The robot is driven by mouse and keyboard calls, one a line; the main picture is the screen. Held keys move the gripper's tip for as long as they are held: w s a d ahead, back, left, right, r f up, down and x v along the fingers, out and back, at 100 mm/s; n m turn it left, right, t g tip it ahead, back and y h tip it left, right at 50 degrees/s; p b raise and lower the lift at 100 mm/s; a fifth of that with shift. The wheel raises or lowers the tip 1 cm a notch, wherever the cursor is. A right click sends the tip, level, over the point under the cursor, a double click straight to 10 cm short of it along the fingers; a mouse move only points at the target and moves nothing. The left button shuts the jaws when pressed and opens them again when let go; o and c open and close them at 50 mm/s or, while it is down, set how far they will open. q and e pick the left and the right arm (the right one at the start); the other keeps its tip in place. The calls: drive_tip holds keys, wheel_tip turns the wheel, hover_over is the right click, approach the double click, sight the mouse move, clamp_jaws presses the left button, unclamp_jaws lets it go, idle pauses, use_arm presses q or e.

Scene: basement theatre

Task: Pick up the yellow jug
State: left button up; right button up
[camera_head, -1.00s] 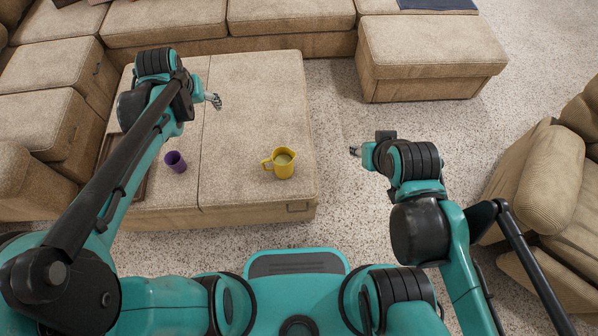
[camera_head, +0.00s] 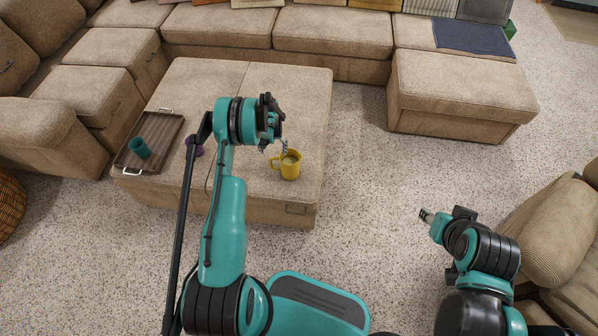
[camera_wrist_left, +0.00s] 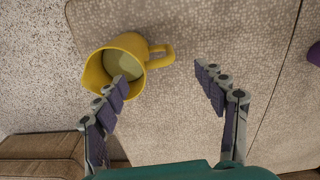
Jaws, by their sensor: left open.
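The yellow jug (camera_head: 291,166) stands upright on the beige ottoman near its right edge, its handle toward the left in the head view. In the left wrist view the jug (camera_wrist_left: 132,41) is at upper left, its open top facing the camera and its handle pointing right. My left gripper (camera_head: 283,146) is beside and above the jug. It is open and empty; in the wrist view (camera_wrist_left: 162,76) one fingertip overlaps the jug's mouth and the handle end lies between the fingers. Contact cannot be told. My right gripper (camera_head: 425,215) hangs over the floor, far from the jug; its jaws are too small to read.
The beige ottoman (camera_head: 300,88) has free room behind the jug. A brown tray (camera_head: 165,130) with a teal cup (camera_head: 139,148) lies at its left. A purple cup (camera_head: 194,150) is partly hidden by my left arm. Sofas and a separate ottoman (camera_head: 455,85) surround open carpet.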

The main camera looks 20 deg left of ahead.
sight(275, 158)
use_arm(q)
wheel_tip(275, 158, down, 3)
drive_tip(key=shift+f+b, duration=0.2)
drive_tip(key=shift+b, duration=0.3)
drive_tip(key=f+b, duration=0.1)
drive_tip(key=f, duration=0.1)
drive_tip(key=f+b, duration=0.2)
drive_tip(key=f, duration=0.1)
drive_tip(key=shift+w+f, duration=0.2)
drive_tip(key=shift+f, duration=0.05)
drive_tip(key=shift+r, duration=0.15)
clamp_jaws()
